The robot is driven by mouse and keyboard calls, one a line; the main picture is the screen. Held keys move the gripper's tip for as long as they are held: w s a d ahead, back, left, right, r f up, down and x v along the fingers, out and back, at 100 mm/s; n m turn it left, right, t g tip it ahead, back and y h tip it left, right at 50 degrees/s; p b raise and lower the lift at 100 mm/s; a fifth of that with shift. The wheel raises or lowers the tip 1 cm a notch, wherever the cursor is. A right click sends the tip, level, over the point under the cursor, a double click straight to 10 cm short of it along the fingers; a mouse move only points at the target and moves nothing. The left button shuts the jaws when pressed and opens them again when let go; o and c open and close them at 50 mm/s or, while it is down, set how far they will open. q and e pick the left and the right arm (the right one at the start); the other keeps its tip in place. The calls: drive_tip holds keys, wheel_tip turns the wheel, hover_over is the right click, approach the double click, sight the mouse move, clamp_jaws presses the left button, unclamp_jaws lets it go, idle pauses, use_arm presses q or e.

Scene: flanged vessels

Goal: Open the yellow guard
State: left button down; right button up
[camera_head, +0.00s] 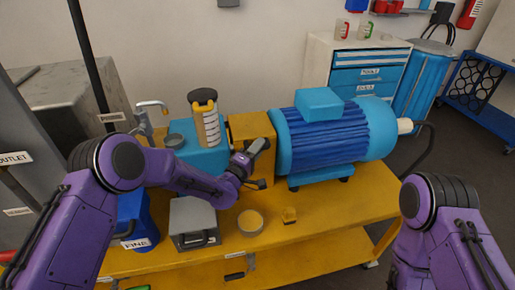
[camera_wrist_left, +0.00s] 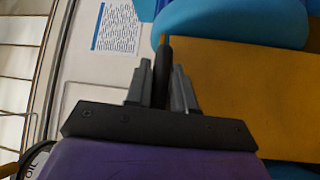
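The yellow guard (camera_head: 249,125) is a boxy cover between the teal pump and the blue motor on the yellow bench. It looks closed, and my left arm hides part of its front. My left gripper (camera_head: 262,145) is at the guard's front face. In the left wrist view, the guard (camera_wrist_left: 240,90) fills the right side. There my left gripper's fingers (camera_wrist_left: 162,80) lie close on both sides of a dark upright bar (camera_wrist_left: 163,60), which looks like the guard's handle; the fingers appear shut on it. My right gripper is out of view; only its arm shows.
The blue motor (camera_head: 330,135) stands right of the guard. The teal pump (camera_head: 202,158) with a banded cylinder (camera_head: 206,122) is at its left.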

use_arm(q)
drive_tip(key=shift+r+p, duration=0.6)
drive_tip(key=w+r+n+g+p, duration=0.1)
drive_tip(key=w+r+p, duration=0.1)
drive_tip(key=r, duration=0.3)
drive_tip(key=w+a+r+n+g+y+p, duration=0.1)
drive_tip(key=w+r+n+p, duration=0.1)
drive_tip(key=r, duration=0.3)
drive_tip(key=shift+w+a+g+y+p, duration=0.25)
drive_tip(key=shift+g+y+p, duration=0.05)
drive_tip(key=shift+p, duration=0.1)
drive_tip(key=shift+r, duration=0.1)
drive_tip(key=c, duration=1.1)
unclamp_jaws()
drive_tip(key=b+v, duration=0.3)
drive_tip(key=v, duration=0.7)
drive_tip(key=shift+s+a, duration=0.15)
drive_tip(key=shift+s, duration=0.05)
